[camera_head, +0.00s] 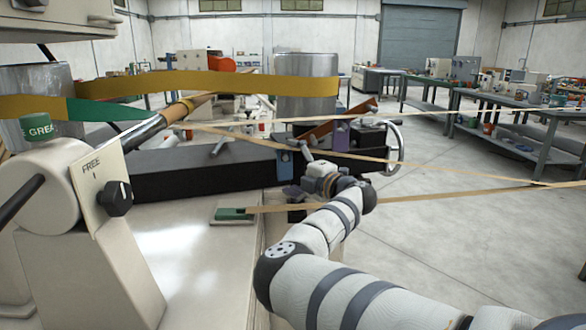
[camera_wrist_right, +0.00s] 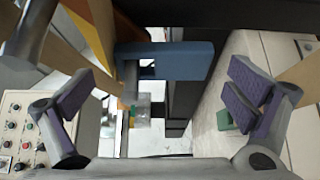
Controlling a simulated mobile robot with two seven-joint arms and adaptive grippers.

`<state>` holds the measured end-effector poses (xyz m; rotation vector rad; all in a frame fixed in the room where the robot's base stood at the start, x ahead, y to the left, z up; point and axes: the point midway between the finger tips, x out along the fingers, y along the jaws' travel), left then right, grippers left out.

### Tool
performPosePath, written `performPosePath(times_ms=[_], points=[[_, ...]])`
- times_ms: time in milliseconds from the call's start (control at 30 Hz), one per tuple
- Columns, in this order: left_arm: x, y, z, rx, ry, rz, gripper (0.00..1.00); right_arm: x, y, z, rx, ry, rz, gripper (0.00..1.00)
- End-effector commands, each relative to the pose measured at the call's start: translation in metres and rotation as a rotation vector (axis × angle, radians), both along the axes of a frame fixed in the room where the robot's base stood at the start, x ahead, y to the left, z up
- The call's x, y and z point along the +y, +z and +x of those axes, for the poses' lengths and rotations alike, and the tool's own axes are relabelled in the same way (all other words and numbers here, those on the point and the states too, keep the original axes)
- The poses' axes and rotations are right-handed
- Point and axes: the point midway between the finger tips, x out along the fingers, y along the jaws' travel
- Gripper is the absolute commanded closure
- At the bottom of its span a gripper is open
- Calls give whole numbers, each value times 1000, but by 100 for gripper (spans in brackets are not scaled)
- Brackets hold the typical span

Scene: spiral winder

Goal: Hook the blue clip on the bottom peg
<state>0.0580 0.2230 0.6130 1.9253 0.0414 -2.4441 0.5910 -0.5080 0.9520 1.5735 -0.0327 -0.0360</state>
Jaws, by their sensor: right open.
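The blue clip (camera_head: 284,163) is at the side of the long black beam in the head view. In the right wrist view the blue clip (camera_wrist_right: 165,62) is a flat blue bar with a bent end, ahead of my fingers and roughly between them. My right gripper (camera_head: 300,180) is close in front of the beam, beside the clip. In the wrist view my right gripper (camera_wrist_right: 163,98) is open, its purple-padded fingers wide apart with nothing held. I cannot make out the bottom peg in either view. My left gripper is not in view.
Tan strips cross the space around my right arm. A dark green block (camera_head: 232,214) sits on the pale machine top. A handwheel (camera_head: 394,148) is at the beam's end. A cream post with a black knob (camera_head: 115,198) stands left.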

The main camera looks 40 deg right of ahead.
Motion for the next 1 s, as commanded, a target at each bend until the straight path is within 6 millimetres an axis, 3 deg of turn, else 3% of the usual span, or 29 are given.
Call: performPosePath(times_ms=[133, 300, 500, 767, 867, 967, 1000], points=[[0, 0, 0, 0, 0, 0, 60, 0, 0, -21, 0, -4, 0, 2], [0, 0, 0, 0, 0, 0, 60, 2, 1, -69, -1, -6, 0, 2], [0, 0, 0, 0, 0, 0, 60, 4, 0, -109, -1, -3, 0, 2], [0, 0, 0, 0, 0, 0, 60, 1, -3, -123, 1, -20, 13, 2], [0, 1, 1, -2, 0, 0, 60, -26, -31, -147, 25, -172, 110, 2], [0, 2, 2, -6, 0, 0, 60, -58, -97, -200, 97, -446, 297, 2], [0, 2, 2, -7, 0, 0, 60, -62, -127, -226, 140, -557, 376, 2]])
